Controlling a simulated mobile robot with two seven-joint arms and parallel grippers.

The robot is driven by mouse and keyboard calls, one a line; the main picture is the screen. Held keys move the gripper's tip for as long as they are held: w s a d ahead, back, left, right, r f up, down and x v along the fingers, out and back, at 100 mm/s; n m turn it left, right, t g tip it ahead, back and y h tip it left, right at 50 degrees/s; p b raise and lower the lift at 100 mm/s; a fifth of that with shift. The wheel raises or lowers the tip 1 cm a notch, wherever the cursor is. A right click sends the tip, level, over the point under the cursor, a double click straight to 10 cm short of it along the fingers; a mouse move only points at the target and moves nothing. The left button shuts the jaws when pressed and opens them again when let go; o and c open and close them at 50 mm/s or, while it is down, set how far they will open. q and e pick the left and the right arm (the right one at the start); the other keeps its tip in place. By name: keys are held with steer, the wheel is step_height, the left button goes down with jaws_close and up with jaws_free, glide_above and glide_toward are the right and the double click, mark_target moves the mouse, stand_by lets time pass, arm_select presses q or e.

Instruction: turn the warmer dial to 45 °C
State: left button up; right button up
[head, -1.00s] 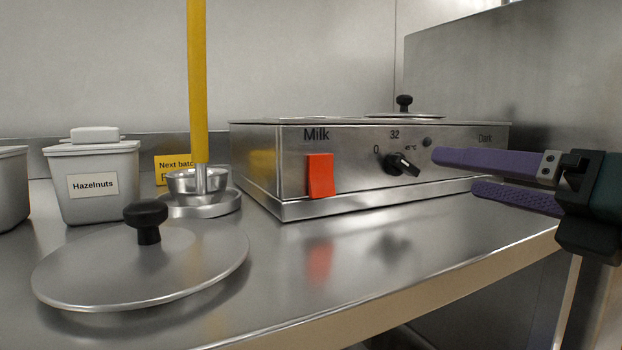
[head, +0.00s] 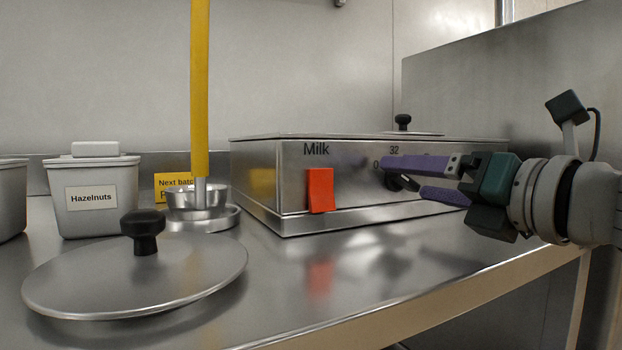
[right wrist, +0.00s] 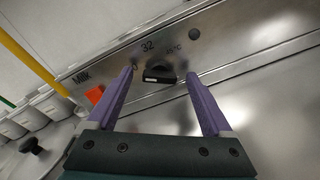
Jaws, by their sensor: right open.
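The warmer (head: 360,203) is a steel box with "Milk" and "32" on its front. Its black dial (head: 393,184) is mostly hidden behind my right fingers in the head view. The right wrist view shows the dial (right wrist: 159,75) clearly, below the "32" mark, with a small blurred °C mark to its right. I cannot tell the exact setting. My right gripper (head: 404,177) is open, with purple fingers in front of the panel. In the wrist view the dial lies between the two fingertips (right wrist: 159,73), with a gap on each side. My left gripper is not in view.
A round steel lid (head: 90,275) with a black knob lies at the front left. A Hazelnuts tub (head: 93,205) and a bowl with a yellow-handled tool (head: 199,90) stand behind it. The counter before the warmer is clear.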

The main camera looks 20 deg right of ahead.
jaws_close()
stand_by(0.8)
